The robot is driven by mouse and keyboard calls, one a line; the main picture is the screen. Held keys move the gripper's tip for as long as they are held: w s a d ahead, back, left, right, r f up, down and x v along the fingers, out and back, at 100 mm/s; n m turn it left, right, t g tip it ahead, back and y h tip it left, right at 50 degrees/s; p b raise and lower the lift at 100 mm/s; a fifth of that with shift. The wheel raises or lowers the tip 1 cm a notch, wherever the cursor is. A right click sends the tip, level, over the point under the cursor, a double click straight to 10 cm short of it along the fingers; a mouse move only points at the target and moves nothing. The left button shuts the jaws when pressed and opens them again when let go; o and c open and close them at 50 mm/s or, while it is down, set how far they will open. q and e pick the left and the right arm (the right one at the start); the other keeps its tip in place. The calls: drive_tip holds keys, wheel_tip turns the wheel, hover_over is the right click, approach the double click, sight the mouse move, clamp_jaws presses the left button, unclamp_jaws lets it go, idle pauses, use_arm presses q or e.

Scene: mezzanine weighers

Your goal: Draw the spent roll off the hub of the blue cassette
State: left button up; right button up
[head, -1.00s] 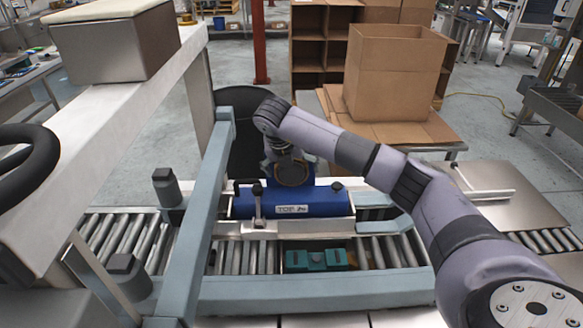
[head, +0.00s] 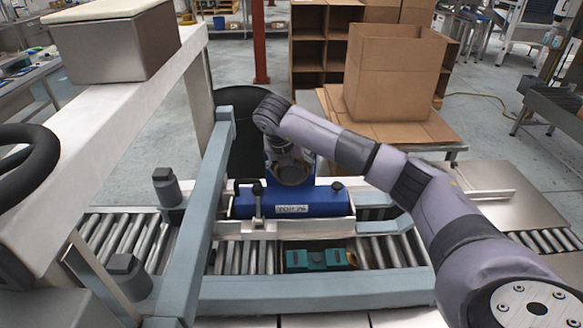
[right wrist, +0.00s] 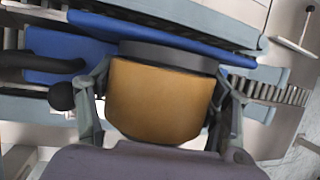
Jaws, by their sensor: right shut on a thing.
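A dark grey ring lies between the roll and the blue cassette (right wrist: 150,35). The hub is hidden, so I cannot tell how far the roll sits on it. My left gripper is not in view.
A grey-blue rail (head: 195,220) rises left of the cassette. A green block (head: 318,260) lies on the rollers in front. An open cardboard box (head: 393,75) stands behind on a table. A flat metal plate (head: 512,200) is at right.

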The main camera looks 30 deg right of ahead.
drive_tip(key=shift+s+a+r, duration=0.1)
drive_tip(key=shift+s, duration=0.05)
idle(0.4)
drive_tip(key=s+a, duration=0.4)
drive_tip(key=s, duration=0.2)
drive_tip(key=shift+s, duration=0.4)
idle(0.8)
drive_tip(key=shift+a, duration=0.1)
idle(0.4)
